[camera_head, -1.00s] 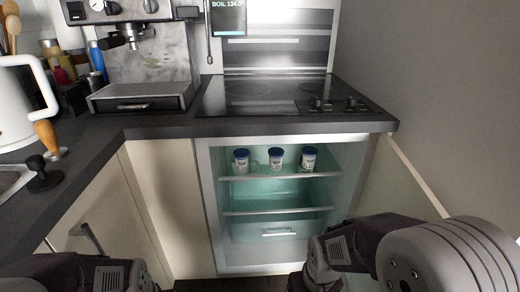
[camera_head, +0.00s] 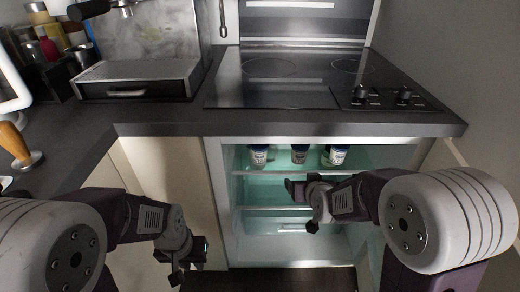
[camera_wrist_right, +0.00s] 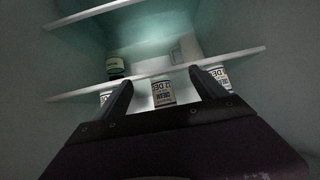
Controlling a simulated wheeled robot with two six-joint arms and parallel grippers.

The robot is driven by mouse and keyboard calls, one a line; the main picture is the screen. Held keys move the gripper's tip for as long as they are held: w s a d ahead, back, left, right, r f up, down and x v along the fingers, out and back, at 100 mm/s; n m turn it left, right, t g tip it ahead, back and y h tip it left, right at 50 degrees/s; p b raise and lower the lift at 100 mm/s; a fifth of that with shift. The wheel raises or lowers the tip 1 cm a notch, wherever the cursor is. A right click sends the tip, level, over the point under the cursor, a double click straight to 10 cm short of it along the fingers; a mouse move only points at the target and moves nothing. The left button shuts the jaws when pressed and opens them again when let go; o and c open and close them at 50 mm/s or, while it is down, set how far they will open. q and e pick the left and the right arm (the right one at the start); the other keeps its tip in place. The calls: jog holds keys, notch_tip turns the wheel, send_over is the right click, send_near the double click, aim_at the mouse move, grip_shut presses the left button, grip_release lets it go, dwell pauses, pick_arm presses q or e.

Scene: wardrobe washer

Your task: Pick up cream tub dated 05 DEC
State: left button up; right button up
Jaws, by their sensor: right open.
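Three cream tubs with dark blue lids stand on the fridge's upper shelf in the head view: left (camera_head: 259,155), middle (camera_head: 299,153), right (camera_head: 337,155). Their dates are unreadable there. In the right wrist view, a tub (camera_wrist_right: 162,94) between the fingers shows a label ending in "2 DEC" above "CREAM". Another tub (camera_wrist_right: 219,76) at right also shows "DEC"; the left one (camera_wrist_right: 106,97) is partly hidden by a finger. My right gripper (camera_head: 298,190) is open and empty, in front of and below the tubs. My left gripper (camera_head: 188,262) hangs low, outside the fridge; its jaw opening is unclear.
The black counter and hob (camera_head: 290,85) overhang the fridge opening. The upper shelf edge (camera_head: 280,174) and a lower shelf (camera_head: 265,209) lie close to my right gripper. A dark-topped jar (camera_wrist_right: 115,67) shows deeper in the wrist view. The open fridge door (camera_head: 440,165) stands at right.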

jog(key=w+a+r+t, duration=0.3)
jog(key=w+a+r, duration=0.2)
jog(key=n+t+y+p, duration=0.1)
jog(key=n+t+y, duration=0.1)
send_near(260, 146)
jog(key=x, duration=0.6)
jog(key=shift+w+a, duration=0.1)
jog(key=shift+w, duration=0.3)
jog(key=b+x, duration=0.1)
jog(key=x, duration=0.1)
jog(key=b+x, duration=0.1)
jog(key=x, duration=0.1)
jog(key=shift+w+f, duration=0.1)
jog(key=shift+f, duration=0.15)
jog(key=shift+w, duration=0.25)
jog(key=shift+r, duration=0.1)
